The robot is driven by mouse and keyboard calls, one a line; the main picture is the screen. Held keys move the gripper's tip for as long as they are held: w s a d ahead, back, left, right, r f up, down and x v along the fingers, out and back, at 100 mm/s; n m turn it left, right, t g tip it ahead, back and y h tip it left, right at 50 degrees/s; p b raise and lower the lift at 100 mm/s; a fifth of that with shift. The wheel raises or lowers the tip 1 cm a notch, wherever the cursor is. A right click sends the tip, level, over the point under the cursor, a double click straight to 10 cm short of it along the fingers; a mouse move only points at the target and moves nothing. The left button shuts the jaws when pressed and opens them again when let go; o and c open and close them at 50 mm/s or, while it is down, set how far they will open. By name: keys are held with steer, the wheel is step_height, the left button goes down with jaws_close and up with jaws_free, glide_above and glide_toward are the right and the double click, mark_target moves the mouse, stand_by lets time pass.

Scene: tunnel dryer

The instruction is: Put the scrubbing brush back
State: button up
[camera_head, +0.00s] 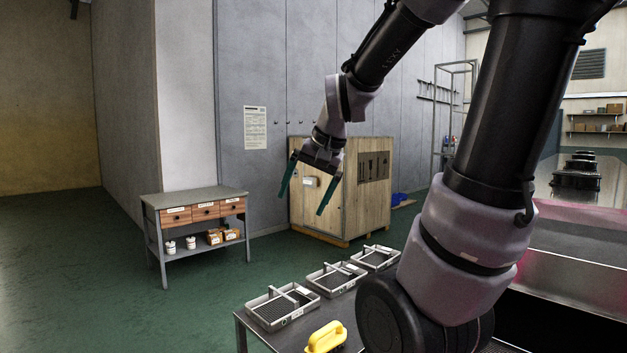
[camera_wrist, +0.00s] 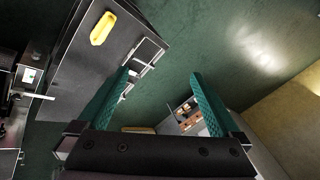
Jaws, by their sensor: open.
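The scrubbing brush, with a yellow handle (camera_head: 326,337), lies on a dark table (camera_head: 262,340) at the bottom of the head view. In the wrist view the yellow brush (camera_wrist: 102,28) lies near the far end of the table (camera_wrist: 75,75). My gripper (camera_head: 305,206) is open and empty, raised above the floor and pointing down, in front of the wooden crate in the head view. In the wrist view its two green fingers (camera_wrist: 160,80) are spread apart with nothing between them. It is apart from the brush.
Three metal trays with handles (camera_head: 283,306) stand in a row along the table behind the brush. A workbench with drawers (camera_head: 196,214) stands at left, and a wooden crate (camera_head: 341,190) stands behind my gripper. The green floor (camera_head: 90,270) at left is clear.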

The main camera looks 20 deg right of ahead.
steer(key=s+a+r+n+t, duration=0.1)
steer(key=s+r, duration=0.3)
steer(key=s, duration=0.4)
steer(key=shift+s+a+r+n+t, duration=0.2)
steer(key=shift+s+r+n+t, duration=0.15)
steer(key=shift+n, duration=0.25)
steer(key=shift+w, duration=0.1)
stand_by(0.3)
